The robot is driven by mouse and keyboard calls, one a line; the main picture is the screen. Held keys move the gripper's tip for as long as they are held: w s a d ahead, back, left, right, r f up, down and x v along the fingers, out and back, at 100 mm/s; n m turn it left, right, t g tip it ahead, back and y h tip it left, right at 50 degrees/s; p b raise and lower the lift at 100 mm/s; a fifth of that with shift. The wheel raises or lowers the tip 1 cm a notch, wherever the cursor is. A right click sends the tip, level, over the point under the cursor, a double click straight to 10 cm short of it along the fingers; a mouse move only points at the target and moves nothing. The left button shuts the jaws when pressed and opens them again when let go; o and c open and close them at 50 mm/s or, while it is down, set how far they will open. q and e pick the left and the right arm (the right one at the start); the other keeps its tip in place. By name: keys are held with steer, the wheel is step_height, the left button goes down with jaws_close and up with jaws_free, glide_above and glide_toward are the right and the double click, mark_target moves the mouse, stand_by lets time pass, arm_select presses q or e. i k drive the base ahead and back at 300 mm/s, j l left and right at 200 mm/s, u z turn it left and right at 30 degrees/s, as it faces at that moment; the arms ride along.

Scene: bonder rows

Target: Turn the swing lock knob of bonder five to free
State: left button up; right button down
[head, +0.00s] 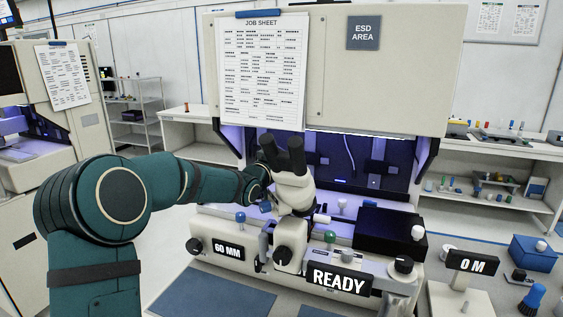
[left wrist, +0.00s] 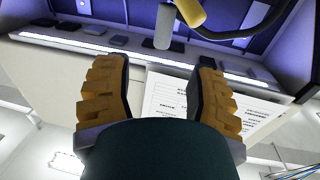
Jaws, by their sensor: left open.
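The bonder (head: 215,222) in front of me carries a microscope (head: 293,185) and a READY plate (head: 338,280). A black knob (head: 283,256) is on its front and another black knob (head: 403,265) is at the right. Green (head: 330,238), blue (head: 240,217) and white (head: 418,232) knobs also show. I cannot tell which is the swing lock knob, and no bonder number is readable. My left arm reaches to the microscope's left side, its fingers hidden in the head view. In the left wrist view my left gripper (left wrist: 157,97) is open, with nothing between its yellow-brown fingers.
The hood with the job sheet (head: 263,72) overhangs the work area. A grey cylinder (left wrist: 163,28) and a yellow rounded part (left wrist: 188,12) show beyond the fingertips. Another bonder (head: 75,135) stands left. A 0 M sign (head: 472,263) and blue box (head: 535,253) stand right.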

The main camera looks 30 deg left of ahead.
mark_target(403, 264)
steer(key=k+j, duration=0.2)
steer(key=k, duration=0.3)
steer(key=k+j, duration=0.2)
steer(key=k, duration=0.25)
